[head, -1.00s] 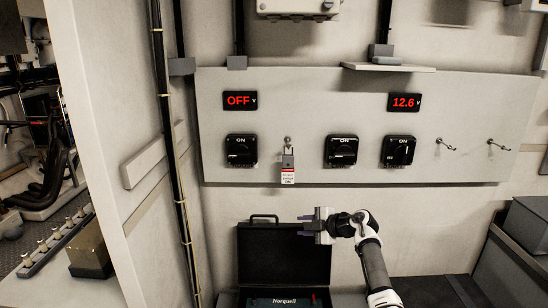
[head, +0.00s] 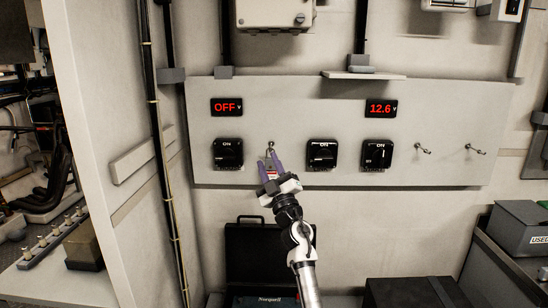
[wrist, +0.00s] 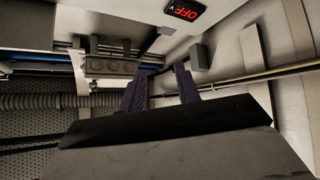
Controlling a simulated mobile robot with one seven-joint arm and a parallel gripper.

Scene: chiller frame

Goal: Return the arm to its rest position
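My arm reaches up from the bottom of the head view. My gripper (head: 268,160) is in front of the panel, with its purple fingers pointing up and spread apart. In the wrist view the two fingers (wrist: 160,84) stand apart with nothing visible between them. A hook (head: 270,145) shows just above the fingertips. A red and white tag (head: 272,174) shows in part between the fingers; the rest of it and the lock are hidden. I cannot tell whether the fingers touch it.
The panel (head: 450,110) carries black switches, an OFF display (head: 226,107), a 12.6 display (head: 381,109) and two empty hooks at right. An open black case (head: 252,255) stands below. A dark box (head: 400,293) and a grey bin (head: 518,228) are at right.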

